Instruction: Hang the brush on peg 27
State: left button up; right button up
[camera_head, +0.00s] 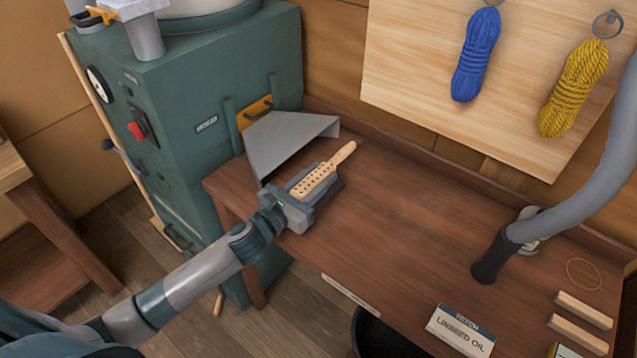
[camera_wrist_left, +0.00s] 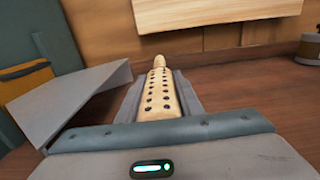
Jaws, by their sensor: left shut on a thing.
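The brush (camera_head: 318,178) has a pale wooden back with rows of dark holes and a tapered handle pointing to the upper right. My left gripper (camera_head: 314,184) is shut on the brush, over the dark wooden bench near its left end. In the left wrist view the brush (camera_wrist_left: 158,93) lies along the jaws, its handle pointing away toward the wall. Its bristles are hidden. Whether it touches the bench I cannot tell. No peg marked 27 can be made out. My right gripper is not in view.
A grey metal sheet piece (camera_head: 285,140) stands beside my left gripper, by the green machine (camera_head: 200,90). Blue rope (camera_head: 476,55) and yellow rope (camera_head: 574,88) hang on a pale board (camera_head: 420,60). A grey hose (camera_head: 580,180) and linseed oil box (camera_head: 460,330) are right. The bench middle (camera_head: 400,220) is clear.

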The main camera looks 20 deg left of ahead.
pick_arm(q)
notch_tip(320, 180, down, 2)
jog(key=shift+f+p, duration=0.1)
jog(key=shift+p, duration=0.3)
jog(key=shift+f, duration=0.25)
jog(key=o, duration=1.2)
jog(key=shift+s+b, duration=0.1)
jog(key=shift+b, duration=0.3)
